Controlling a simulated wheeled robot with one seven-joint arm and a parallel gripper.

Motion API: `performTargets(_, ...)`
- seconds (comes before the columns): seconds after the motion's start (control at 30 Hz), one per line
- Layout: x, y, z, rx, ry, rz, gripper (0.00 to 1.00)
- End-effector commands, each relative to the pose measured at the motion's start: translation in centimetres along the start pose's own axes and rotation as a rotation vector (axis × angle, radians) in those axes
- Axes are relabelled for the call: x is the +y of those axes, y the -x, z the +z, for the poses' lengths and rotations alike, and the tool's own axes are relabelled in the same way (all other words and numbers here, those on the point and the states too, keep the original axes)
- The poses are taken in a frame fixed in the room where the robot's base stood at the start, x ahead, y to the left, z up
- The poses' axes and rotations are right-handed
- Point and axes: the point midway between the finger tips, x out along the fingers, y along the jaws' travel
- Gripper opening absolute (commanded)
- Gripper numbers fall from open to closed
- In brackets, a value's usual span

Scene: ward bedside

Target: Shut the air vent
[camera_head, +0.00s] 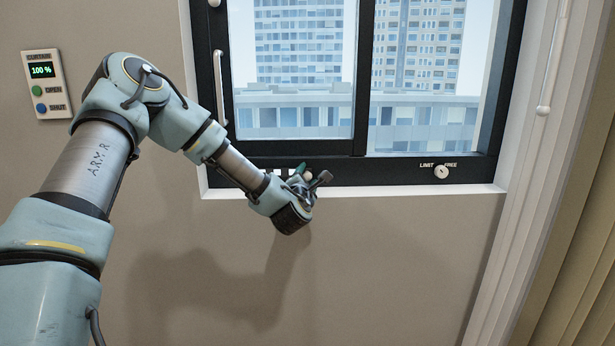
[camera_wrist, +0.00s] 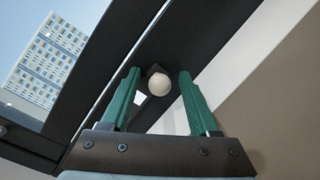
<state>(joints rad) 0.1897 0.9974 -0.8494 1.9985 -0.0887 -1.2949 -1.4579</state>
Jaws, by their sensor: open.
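The air vent shows as a few white slots (camera_head: 278,172) in the dark bottom rail of the window frame, partly hidden behind my gripper. A round pale knob (camera_wrist: 159,85) stands out from the dark rail in the wrist view, with a white slot (camera_wrist: 140,98) beside it. My gripper (camera_head: 311,174) is at the rail, with its green fingers open. In the wrist view the knob lies between the fingers, with a gap visible on each side. How far the fingertips reach around it is hard to tell.
A white sill (camera_head: 400,190) runs under the window. A round LIMIT/FREE dial (camera_head: 441,171) is on the rail to the right. A vertical handle (camera_head: 220,85) is on the left sash. A curtain panel (camera_head: 46,84) is on the left wall. The wall below the sill is clear.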

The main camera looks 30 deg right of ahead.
Motion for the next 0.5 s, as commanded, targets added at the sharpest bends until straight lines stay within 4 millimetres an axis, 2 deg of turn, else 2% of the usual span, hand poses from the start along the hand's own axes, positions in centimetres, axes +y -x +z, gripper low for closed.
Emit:
performTargets(0.2, -0.01, -0.01, -0.01, 0.000, 0.000, 0.000, 0.60)
performTargets(0.5, -0.05, 0.02, -0.02, 0.000, 0.000, -0.002, 0.27)
